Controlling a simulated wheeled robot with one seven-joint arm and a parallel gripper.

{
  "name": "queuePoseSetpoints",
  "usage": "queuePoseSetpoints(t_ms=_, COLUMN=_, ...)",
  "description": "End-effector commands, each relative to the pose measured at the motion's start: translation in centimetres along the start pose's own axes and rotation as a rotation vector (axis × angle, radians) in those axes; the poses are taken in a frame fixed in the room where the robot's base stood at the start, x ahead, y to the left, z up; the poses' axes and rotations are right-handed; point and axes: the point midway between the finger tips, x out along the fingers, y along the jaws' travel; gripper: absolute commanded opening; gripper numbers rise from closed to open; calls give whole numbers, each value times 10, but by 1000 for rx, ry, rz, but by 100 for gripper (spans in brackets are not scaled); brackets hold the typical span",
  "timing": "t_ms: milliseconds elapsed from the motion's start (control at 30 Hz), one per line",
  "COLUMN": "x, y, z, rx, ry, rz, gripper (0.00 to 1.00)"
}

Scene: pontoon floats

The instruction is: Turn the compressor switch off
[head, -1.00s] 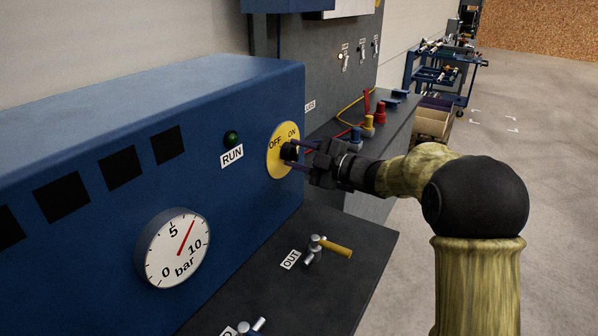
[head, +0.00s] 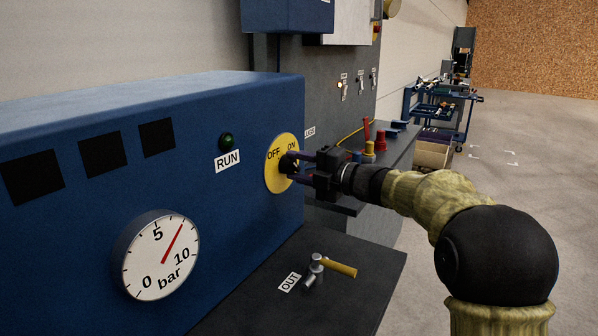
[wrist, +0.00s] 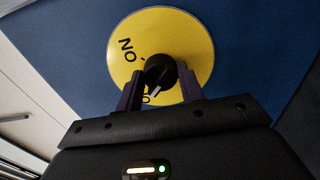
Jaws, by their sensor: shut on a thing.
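The compressor is a big blue box (head: 75,225) with a round yellow switch plate (head: 272,174) marked OFF on the left and ON on the right. The plate also fills the top of the wrist view (wrist: 185,32). The black switch knob (wrist: 160,70) stands at the plate's middle. My gripper (head: 290,167) is shut on the knob, one finger on each side. In the wrist view, the knob's white pointer slants down towards a label mostly hidden by the knob and a finger, away from the ON label. The RUN lamp (head: 226,141) looks dark green.
A pressure gauge (head: 160,255) reads about 7 bar. A dark shelf (head: 340,300) below carries a yellow-handled valve (head: 332,266) marked OUT. A grey bench with coloured connectors (head: 380,149) stands behind my gripper. The floor (head: 530,150) at right is open.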

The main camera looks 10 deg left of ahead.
Motion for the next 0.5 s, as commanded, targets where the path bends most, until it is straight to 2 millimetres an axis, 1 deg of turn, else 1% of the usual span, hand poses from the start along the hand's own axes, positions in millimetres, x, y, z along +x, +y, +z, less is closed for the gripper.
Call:
queuePoseSetpoints(t_ms=267, x=0, y=-1, z=0, rx=-2, ry=2, rz=-2, gripper=15)
queuePoseSetpoints(t_ms=300, x=0, y=-1, z=0, rx=-2, ry=2, rz=-2, gripper=40)
queuePoseSetpoints(t_ms=367, x=0, y=-1, z=0, rx=-2, ry=2, rz=-2, gripper=52)
queuePoseSetpoints(t_ms=400, x=0, y=-1, z=0, rx=-1, ry=2, rz=-2, gripper=60)
queuePoseSetpoints(t_ms=500, x=0, y=-1, z=0, rx=-1, ry=1, rz=-1, gripper=60)
